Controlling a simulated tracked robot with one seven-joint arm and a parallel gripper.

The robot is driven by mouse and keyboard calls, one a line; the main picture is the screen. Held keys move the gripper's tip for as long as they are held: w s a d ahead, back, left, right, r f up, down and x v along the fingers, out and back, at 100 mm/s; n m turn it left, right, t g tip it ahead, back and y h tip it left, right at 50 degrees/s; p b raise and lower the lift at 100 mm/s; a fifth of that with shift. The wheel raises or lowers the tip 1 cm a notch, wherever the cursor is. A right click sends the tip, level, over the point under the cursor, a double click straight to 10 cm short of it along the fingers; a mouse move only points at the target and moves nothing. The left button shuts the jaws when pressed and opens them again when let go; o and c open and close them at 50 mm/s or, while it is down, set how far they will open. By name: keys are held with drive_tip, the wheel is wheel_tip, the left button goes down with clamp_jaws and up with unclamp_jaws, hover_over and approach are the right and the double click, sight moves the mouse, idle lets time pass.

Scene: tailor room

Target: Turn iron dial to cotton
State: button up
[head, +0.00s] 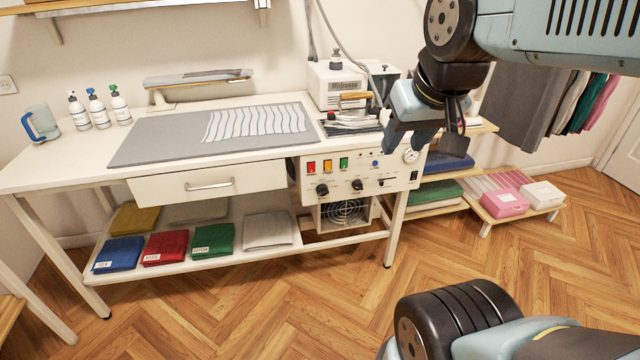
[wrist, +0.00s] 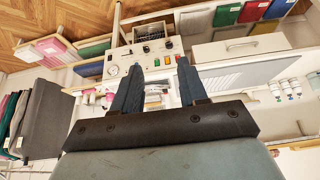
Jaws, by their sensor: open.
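A white control panel (head: 340,165) is on the front right of the ironing table. It carries several black knobs, one of them a knob (head: 322,190) at its lower left, plus coloured switches and a round gauge (head: 410,155). Labels are too small to read, so I cannot tell which knob is the iron dial or its setting. The iron (head: 352,104), with a wooden handle, rests on the table above the panel. My gripper (head: 427,142) is open and empty, close to the panel's right end. The panel shows upside down beyond the fingers in the wrist view (wrist: 118,62).
A white steam unit (head: 330,82) with a hose stands behind the iron. A grey pad (head: 150,145) with striped cloth covers the tabletop. Spray bottles (head: 97,108) stand at the back left. Folded cloths lie on the lower shelf (head: 200,252). The wood floor in front is free.

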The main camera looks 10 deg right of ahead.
drive_tip(key=shift+w+a, duration=0.2)
drive_tip(key=shift+o, duration=0.2)
